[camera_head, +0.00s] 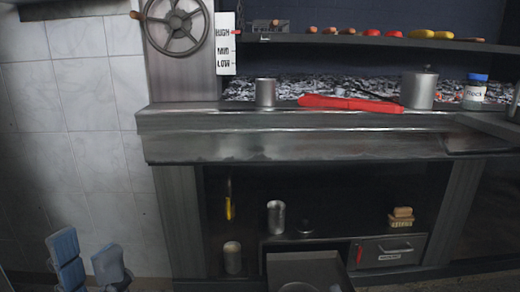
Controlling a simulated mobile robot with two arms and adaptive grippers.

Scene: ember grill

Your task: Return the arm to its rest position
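My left gripper (87,252) is low at the left edge of the head view, in front of the white tiled wall. Its two blue-padded fingers stand apart with nothing between them, so it is open and empty. It is clear of the grill and to the left of the grill's lower shelf. Most of the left arm is out of view below. My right gripper is not in view.
The grill counter (240,146) spans the middle and right. On it are a metal cup (265,93), a red-handled tool (350,104), a lidded pot (418,90) and a blue-capped jar (474,91). An open drawer (303,267) juts out below. Free room lies left.

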